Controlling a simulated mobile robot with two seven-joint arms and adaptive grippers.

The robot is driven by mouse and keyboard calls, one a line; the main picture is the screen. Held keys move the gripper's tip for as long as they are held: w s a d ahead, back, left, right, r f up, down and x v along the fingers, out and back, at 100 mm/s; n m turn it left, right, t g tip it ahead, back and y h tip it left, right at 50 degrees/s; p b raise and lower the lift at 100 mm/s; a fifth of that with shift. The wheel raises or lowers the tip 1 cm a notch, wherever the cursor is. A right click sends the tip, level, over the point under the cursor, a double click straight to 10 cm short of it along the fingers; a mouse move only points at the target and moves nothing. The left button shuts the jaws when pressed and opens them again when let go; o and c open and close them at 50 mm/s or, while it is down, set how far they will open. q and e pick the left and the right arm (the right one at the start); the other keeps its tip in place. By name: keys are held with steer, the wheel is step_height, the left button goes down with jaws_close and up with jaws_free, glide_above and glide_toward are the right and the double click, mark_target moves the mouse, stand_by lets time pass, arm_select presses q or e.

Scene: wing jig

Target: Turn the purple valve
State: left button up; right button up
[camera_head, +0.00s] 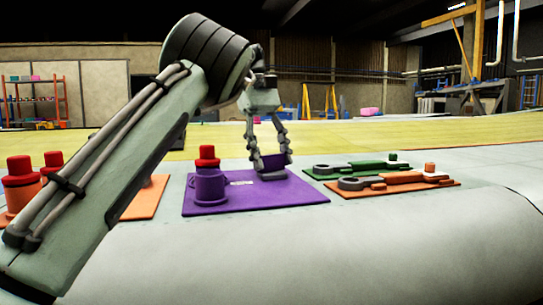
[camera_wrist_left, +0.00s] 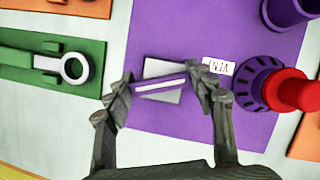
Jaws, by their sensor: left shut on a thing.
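My left gripper (camera_head: 272,168) reaches down over the purple board (camera_head: 240,203) and is shut on a purple piece (camera_head: 273,160), which looks like the valve's handle. In the left wrist view the two fingers (camera_wrist_left: 161,88) press on the ends of this purple bar (camera_wrist_left: 160,85). The bar lies slightly slanted over a pale grey square plate (camera_wrist_left: 164,69). Its underside and how it joins the board are hidden. My right gripper is not in view.
On the same board stand a purple cylinder (camera_head: 210,188) and a red-topped knob (camera_head: 207,153). A white label (camera_wrist_left: 218,66) lies between the bar and knob. Green (camera_head: 350,168) and orange (camera_head: 400,185) boards with wrench-like levers lie to the right.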

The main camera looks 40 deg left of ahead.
arm_select(q)
steer(key=o, duration=1.2)
steer(key=shift+c, duration=0.2)
steer(key=shift+n, duration=0.3)
